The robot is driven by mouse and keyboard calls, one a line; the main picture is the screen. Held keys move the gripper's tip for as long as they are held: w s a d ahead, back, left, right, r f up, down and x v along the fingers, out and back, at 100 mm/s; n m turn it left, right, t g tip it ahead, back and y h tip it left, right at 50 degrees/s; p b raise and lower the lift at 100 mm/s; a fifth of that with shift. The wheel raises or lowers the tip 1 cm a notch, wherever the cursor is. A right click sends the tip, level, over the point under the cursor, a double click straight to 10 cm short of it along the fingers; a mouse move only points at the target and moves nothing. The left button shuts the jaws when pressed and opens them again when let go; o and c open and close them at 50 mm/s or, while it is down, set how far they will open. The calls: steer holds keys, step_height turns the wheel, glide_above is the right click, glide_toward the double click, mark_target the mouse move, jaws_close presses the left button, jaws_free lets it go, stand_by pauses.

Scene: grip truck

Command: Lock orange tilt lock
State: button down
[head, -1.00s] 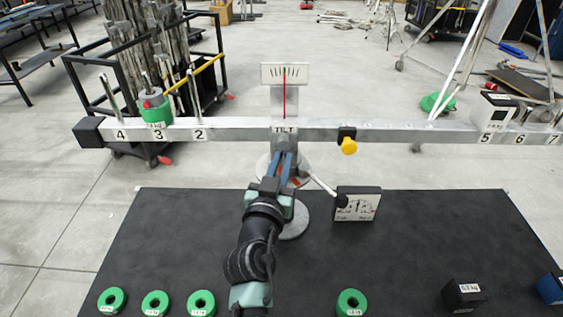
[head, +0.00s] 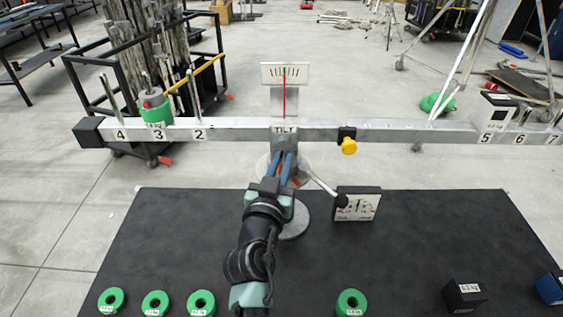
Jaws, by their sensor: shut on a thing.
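A silver balance beam (head: 240,131) runs across the view on a central post, with a "TILT" label (head: 284,130) at its middle. My gripper (head: 284,157) reaches up to the post just below this label. Its blue fingers are closed together on something that they mostly hide. A small orange-red part (head: 295,182), likely the tilt lock, shows just right of the fingers. Its full shape and setting are hidden. The red pointer (head: 285,98) stands upright before the scale plate (head: 285,73) above, and the beam looks about level.
A yellow knob (head: 349,146) hangs on the beam right of centre. A white lever with a black ball (head: 342,201) stands by a dial box (head: 358,206). Several green ring weights (head: 201,303) and dark blocks (head: 464,296) lie along the mat's front (head: 420,240).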

steer(key=shift+a+m+b, duration=0.1)
steer(key=shift+m+b, duration=0.25)
steer(key=shift+m, duration=0.05)
steer(key=m+b, duration=0.1)
steer(key=m, duration=0.1)
steer(key=a+m+b, duration=0.1)
steer(key=m, duration=0.1)
steer(key=r+m+g+b, duration=0.1)
steer(key=m, duration=0.1)
steer(key=shift+a+m+y+b, duration=0.35)
steer(key=shift+m+y+b, duration=0.05)
steer(key=m, duration=0.2)
steer(key=r+m+y, duration=0.1)
steer(key=shift+a+r+m+g, duration=0.1)
steer(key=shift+a+m+g, duration=0.2)
steer(key=shift+a+m, duration=0.1)
steer(key=m, duration=0.2)
steer(key=r+m+y+p, duration=0.1)
steer(key=m, duration=0.1)
steer(key=shift+r+y, duration=0.15)
steer(key=shift+y, duration=0.15)
steer(key=shift+m, duration=0.3)
steer(key=c, duration=0.9)
jaws_free()
